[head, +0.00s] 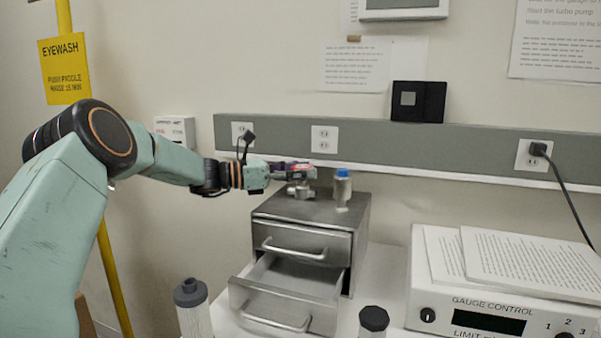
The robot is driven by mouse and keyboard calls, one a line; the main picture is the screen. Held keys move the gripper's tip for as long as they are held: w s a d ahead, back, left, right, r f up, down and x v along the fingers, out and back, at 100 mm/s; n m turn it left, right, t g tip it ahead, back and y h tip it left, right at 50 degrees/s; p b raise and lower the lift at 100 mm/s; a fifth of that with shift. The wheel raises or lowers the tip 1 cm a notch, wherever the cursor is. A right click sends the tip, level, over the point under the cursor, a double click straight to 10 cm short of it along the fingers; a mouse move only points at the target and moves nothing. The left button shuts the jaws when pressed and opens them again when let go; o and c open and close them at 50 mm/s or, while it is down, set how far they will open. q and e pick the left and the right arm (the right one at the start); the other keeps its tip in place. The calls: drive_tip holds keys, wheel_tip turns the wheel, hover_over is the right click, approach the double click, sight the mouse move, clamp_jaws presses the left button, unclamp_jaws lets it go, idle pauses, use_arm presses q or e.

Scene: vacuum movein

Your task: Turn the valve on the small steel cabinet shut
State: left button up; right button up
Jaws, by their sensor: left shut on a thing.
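The small steel cabinet (344,248) stands on the white bench, with its upper drawer shut and its lower drawer (285,298) pulled out. A small metal valve (300,191) with a red part at its top sits on the cabinet's top, toward the back left. My left arm comes in from the left, and my left gripper (301,171) is at the top of the valve, shut on its red handle. The fingers partly cover the handle, so its exact angle is hard to tell. My right gripper is not in view.
A small clear vial with a blue cap (342,188) stands on the cabinet close right of the valve. A white gauge control box (490,310) with papers is at the right. A wall outlet rail (420,142) runs behind.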

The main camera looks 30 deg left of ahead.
use_arm(q)
drive_tip(key=shift+f+m+g+h+b, duration=0.15)
drive_tip(key=shift+m+g+h+b, duration=0.25)
drive_tip(key=shift+m+g+h, duration=1.25)
drive_tip(key=shift+n, duration=0.25)
drive_tip(key=o, duration=1.2)
drive_tip(key=shift+w+d+y, duration=0.1)
drive_tip(key=shift+y, duration=0.15)
drive_tip(key=shift+c, duration=0.2)
drive_tip(key=shift+a, duration=0.2)
drive_tip(key=v, duration=0.7)
drive_tip(key=shift+a, duration=0.1)
